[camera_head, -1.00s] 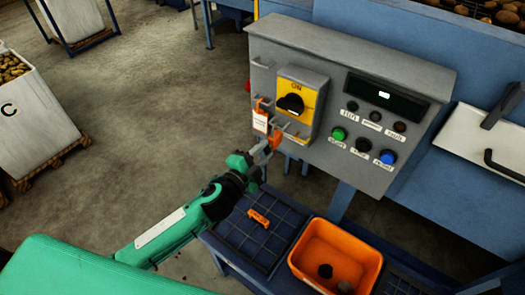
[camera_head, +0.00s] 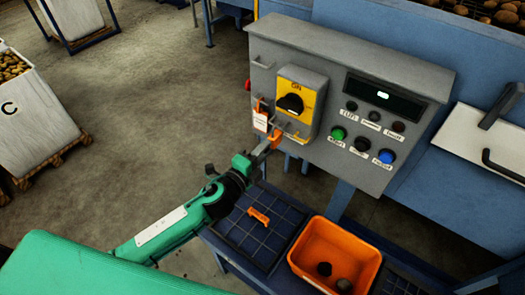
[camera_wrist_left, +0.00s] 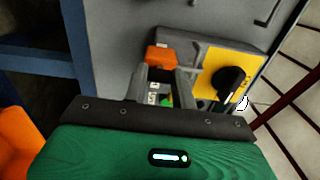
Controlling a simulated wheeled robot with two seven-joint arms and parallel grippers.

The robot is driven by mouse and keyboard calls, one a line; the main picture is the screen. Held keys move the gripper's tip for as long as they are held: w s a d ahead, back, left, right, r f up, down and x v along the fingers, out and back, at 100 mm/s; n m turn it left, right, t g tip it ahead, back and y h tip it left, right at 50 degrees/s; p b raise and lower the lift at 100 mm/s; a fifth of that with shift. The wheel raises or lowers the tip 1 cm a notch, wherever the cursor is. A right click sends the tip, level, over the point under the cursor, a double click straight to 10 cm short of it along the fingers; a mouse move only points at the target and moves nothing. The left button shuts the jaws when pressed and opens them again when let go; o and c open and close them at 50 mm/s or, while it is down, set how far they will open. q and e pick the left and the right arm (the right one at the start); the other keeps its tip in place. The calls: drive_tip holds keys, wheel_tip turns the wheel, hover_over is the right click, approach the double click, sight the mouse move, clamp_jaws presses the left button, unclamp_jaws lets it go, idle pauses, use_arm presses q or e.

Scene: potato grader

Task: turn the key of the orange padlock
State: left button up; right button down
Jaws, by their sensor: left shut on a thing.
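The orange padlock (camera_head: 276,137) hangs at the lower left of the grey control panel, below the yellow switch plate (camera_head: 309,86) with its black knob. In the left wrist view the padlock (camera_wrist_left: 160,58) shows as an orange block just beyond the fingertips. My left gripper (camera_head: 268,146) reaches up to it from below left, its fingers shut at the padlock's near face. It also shows in the left wrist view (camera_wrist_left: 166,84). The key is hidden between the fingertips, so its angle cannot be seen. My right gripper is in neither view.
A white tag with an orange top (camera_head: 261,117) hangs close above the left fingers. Below stand a blue gridded tray (camera_head: 236,236) with an orange piece (camera_head: 258,216) and an orange bin (camera_head: 318,232) holding dark lumps. Open floor lies to the left.

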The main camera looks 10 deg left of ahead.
use_arm(q)
drive_tip(key=o, duration=1)
drive_tip(key=b+v, duration=0.5)
drive_tip(key=v, duration=0.8)
drive_tip(key=shift+s+b, duration=0.3)
drive_tip(key=shift+s, duration=0.1)
drive_tip(key=shift+a+f, duration=0.1)
drive_tip(key=shift+a, duration=0.05)
